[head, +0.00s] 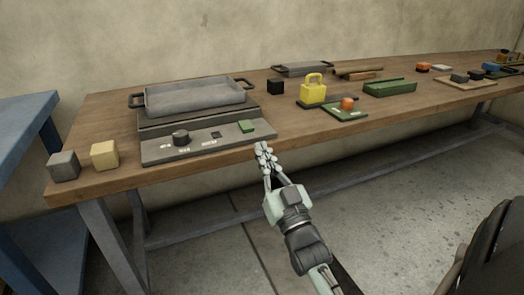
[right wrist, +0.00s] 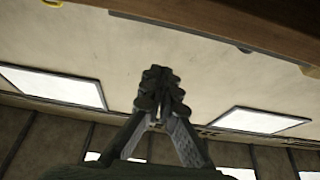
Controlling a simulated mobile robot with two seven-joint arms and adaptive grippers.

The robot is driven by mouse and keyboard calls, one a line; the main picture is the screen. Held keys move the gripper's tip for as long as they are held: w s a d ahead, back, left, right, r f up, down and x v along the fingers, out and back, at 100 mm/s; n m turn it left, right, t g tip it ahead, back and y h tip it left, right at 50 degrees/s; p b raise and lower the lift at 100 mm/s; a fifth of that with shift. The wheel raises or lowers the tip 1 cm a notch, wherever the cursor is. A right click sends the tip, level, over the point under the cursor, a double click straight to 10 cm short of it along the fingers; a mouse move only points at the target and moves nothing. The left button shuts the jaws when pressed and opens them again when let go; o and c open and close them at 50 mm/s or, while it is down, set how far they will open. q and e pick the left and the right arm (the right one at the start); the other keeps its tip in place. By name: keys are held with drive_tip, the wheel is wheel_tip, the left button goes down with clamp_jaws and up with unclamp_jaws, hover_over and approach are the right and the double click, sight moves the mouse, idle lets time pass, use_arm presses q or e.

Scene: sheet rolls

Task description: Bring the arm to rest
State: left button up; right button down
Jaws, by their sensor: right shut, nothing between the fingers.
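My right gripper (head: 264,152) is in the head view, in front of the wooden table's front edge. Its fingers are together with nothing between them, and they point toward the table. In the right wrist view the closed fingers (right wrist: 160,92) stand in the middle, with ceiling lights and a wall behind them. The underside and edge of the table show at the top of that view. My left gripper is in neither view.
The wooden table (head: 225,155) bears a grey tray (head: 195,97), a grey panel (head: 215,140), a yellow block (head: 105,155), a dark grey block (head: 63,166), a yellow weight (head: 312,92) and a green tray (head: 390,88). A blue table (head: 22,120) stands at left. Floor before the table is open.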

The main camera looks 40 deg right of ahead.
idle(0.3)
drive_tip(key=s+a+f+n+g+y+p, duration=0.15)
drive_tip(key=f+g, duration=0.35)
drive_tip(key=f, duration=0.5)
drive_tip(key=a+f+n+g+y, duration=0.1)
drive_tip(key=a+f+g+y, duration=0.2)
drive_tip(key=f, duration=0.8)
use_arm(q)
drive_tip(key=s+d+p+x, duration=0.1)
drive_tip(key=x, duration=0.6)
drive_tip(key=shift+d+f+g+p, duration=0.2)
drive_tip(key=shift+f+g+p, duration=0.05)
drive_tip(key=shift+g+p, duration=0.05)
use_arm(e)
drive_tip(key=s+a+f+n+g, duration=0.1)
drive_tip(key=s+a+f+g, duration=0.2)
drive_tip(key=s+f+g, duration=0.8)
drive_tip(key=s+f, duration=0.3)
drive_tip(key=s, duration=0.3)
drive_tip(key=shift+s+n+h, duration=0.3)
drive_tip(key=shift+n+h, duration=0.05)
drive_tip(key=shift+d, duration=0.1)
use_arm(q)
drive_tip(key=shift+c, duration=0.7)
